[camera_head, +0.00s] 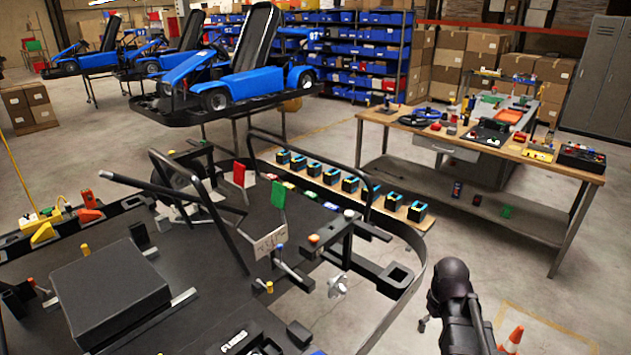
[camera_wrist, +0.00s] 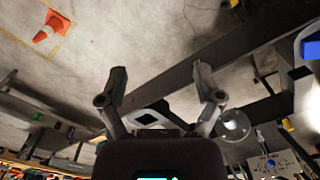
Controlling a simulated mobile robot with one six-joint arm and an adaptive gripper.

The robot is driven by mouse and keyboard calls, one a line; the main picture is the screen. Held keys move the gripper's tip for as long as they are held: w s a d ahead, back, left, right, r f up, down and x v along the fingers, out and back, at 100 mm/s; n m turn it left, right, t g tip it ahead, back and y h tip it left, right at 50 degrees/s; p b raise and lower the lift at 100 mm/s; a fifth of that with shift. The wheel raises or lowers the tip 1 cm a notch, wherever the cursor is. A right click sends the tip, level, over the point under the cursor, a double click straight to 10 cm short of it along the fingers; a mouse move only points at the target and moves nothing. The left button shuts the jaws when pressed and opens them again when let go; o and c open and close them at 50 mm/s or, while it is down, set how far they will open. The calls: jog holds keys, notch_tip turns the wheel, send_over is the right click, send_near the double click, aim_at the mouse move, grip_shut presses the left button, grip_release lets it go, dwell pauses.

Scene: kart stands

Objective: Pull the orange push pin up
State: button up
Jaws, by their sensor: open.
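A small orange-topped push pin (camera_head: 314,239) stands on the black kart frame (camera_head: 385,272), right of the green flag in the head view. I cannot make out the orange pin in the wrist view. A blue-topped pin (camera_head: 279,247) and a yellow-topped one (camera_head: 269,287) are near it to the left and below. My gripper (camera_wrist: 159,74) is open and empty in the wrist view, its two fingers apart with a dark frame bar behind them. In the head view my arm is at the lower right, outside the frame's curved bumper and well apart from the orange pin.
Green (camera_head: 278,195) and red (camera_head: 239,173) flags stand up from the kart floor. A black box (camera_head: 110,292) sits at the left. A workbench (camera_head: 470,150) with tools is at the back right.

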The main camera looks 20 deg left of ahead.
jog(key=w+a+r+n+p, duration=0.4)
jog(key=a+r+n+p, duration=0.25)
jog(key=a, duration=0.25)
jog(key=w+a+r+n+p, duration=0.5)
jog(key=a+r+p, duration=0.2)
jog(key=a+r, duration=0.15)
notch_tip(320, 180, up, 11)
jog(key=n+p, duration=1.1)
send_over(314, 237)
jog(key=shift+s+f, duration=0.1)
jog(key=shift+f, duration=0.15)
jog(key=shift+f+b, duration=0.1)
jog(key=shift+b, duration=0.3)
notch_tip(314, 237, down, 14)
jog(key=b, duration=1.3)
jog(key=shift+r, duration=0.2)
grip_shut()
